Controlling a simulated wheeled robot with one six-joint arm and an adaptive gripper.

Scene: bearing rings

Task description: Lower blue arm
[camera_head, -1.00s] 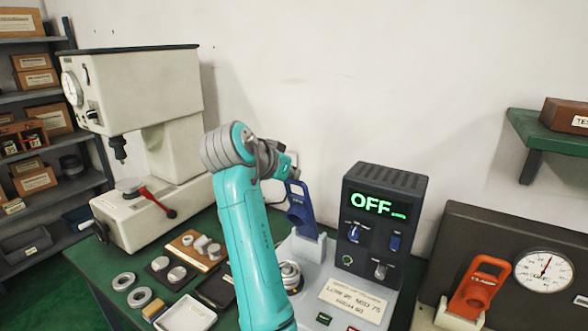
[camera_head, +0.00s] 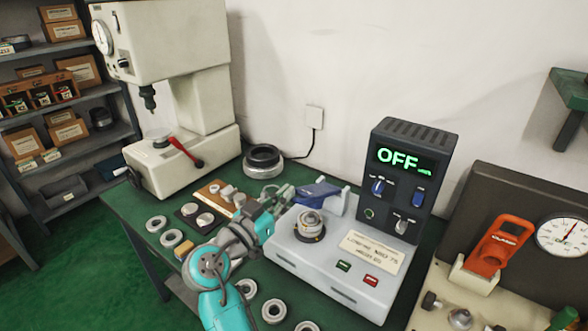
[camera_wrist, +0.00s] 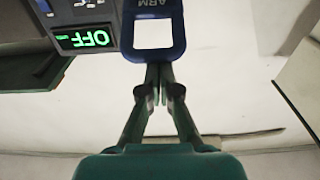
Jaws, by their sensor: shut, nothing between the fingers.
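The blue arm (camera_head: 318,191) sits on the back edge of the light grey tester (camera_head: 330,270). It slants low toward the left, with its free end by my gripper (camera_head: 286,194). In the wrist view the blue arm (camera_wrist: 178,50) shows its "ARM" marking and rectangular opening at the top. My gripper (camera_wrist: 159,72) has its fingertips together at the arm's edge, with nothing between them. Whether they touch the arm, I cannot tell. A bearing ring (camera_head: 310,222) sits on the tester's spindle, below and right of my gripper.
The dark display box (camera_head: 405,170) reads OFF, right of the arm. An orange arm (camera_head: 497,245) stands at the right by a dial gauge (camera_head: 563,237). Several rings lie on the green table. A press (camera_head: 180,90) stands at the left.

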